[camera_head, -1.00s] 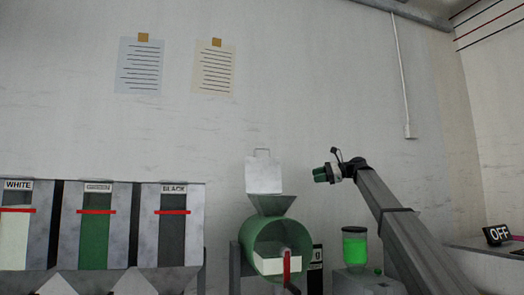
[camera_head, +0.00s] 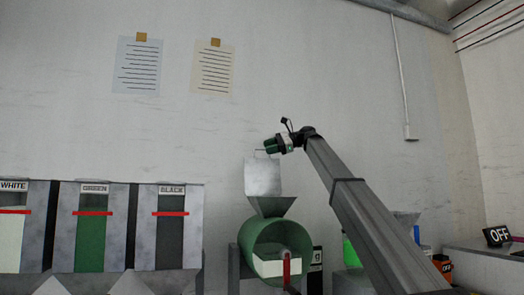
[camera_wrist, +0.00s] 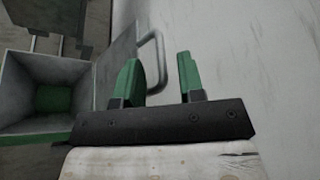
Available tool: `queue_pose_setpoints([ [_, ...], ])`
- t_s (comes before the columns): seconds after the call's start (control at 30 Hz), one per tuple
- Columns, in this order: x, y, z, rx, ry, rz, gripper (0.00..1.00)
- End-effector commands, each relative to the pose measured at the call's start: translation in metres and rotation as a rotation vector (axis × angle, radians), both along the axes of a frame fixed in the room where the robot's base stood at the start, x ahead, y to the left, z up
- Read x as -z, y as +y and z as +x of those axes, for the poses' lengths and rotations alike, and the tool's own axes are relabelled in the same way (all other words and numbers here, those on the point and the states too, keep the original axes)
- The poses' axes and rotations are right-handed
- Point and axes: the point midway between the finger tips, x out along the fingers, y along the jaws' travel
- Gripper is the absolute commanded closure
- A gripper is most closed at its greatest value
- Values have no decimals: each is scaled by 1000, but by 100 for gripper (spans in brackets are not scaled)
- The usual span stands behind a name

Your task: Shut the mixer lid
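The mixer (camera_head: 278,240) is a green drum with a grey square hopper (camera_head: 270,206) on top. Its pale grey lid (camera_head: 263,177) stands upright, open, at the back of the hopper, with a wire handle on its top edge. In the wrist view the lid (camera_wrist: 116,62) is seen edge-on, and its handle (camera_wrist: 156,58) reaches toward the gap between my green fingers. My gripper (camera_head: 268,147) is at the lid's top edge in the head view, with its fingers apart in the wrist view (camera_wrist: 160,75). I cannot tell whether a finger touches the handle.
The hopper mouth (camera_wrist: 42,92) is open at the left of the wrist view. Bins marked white (camera_head: 12,235), green (camera_head: 93,235) and black (camera_head: 171,235) stand to the left. A container of bright green material (camera_head: 350,252) is partly behind my arm. The wall behind is close.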

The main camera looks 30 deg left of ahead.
Motion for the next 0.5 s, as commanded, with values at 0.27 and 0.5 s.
queue_pose_setpoints([
  [0.27, 8, 26, -14, 0, 0, 0, 64],
  [0.5, 9, 30, -15, 1, 0, 0, 64],
])
